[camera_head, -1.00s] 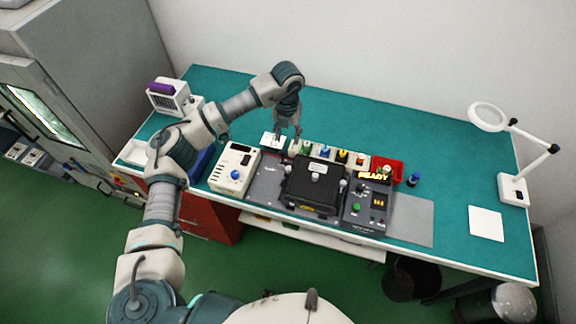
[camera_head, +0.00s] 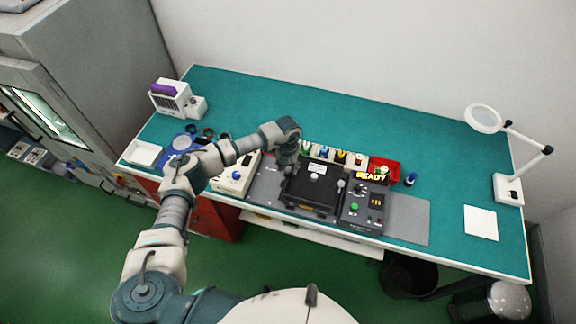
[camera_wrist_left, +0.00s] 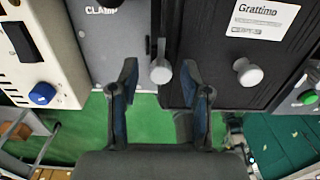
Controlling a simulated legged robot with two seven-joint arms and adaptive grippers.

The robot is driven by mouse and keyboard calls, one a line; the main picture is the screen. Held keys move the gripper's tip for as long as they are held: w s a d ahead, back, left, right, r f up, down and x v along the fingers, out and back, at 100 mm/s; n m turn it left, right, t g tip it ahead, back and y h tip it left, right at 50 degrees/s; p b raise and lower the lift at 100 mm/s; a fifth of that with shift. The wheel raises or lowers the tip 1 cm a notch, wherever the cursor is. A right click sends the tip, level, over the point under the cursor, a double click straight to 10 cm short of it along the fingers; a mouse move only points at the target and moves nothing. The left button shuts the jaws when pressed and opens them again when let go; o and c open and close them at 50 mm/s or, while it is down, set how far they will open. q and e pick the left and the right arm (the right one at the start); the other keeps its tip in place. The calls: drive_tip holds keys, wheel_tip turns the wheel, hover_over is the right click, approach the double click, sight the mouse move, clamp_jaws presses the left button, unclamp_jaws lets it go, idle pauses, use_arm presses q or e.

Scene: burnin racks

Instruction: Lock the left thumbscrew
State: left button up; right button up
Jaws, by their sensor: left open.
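The left thumbscrew (camera_wrist_left: 160,73) is a light grey knob with a short stem, beside the black fixture lid (camera_wrist_left: 215,50) in the left wrist view. My left gripper (camera_wrist_left: 159,82) is open, with one finger on each side of the knob and visible gaps to it. In the head view my left gripper (camera_head: 287,164) points down at the left edge of the black fixture (camera_head: 311,197) and hides the left thumbscrew. A round grey knob (camera_wrist_left: 248,73) sits on the lid. The matching right thumbscrew (camera_head: 341,184) stands at the fixture's right. My right gripper is out of view.
A cream box with a blue knob (camera_head: 236,175) stands left of the fixture. Small coloured-knob boxes (camera_head: 324,153) and a red bin (camera_head: 385,167) stand behind. The rear green tabletop (camera_head: 345,116) is clear.

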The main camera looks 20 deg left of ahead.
use_arm(q)
clamp_jaws()
idle(0.3)
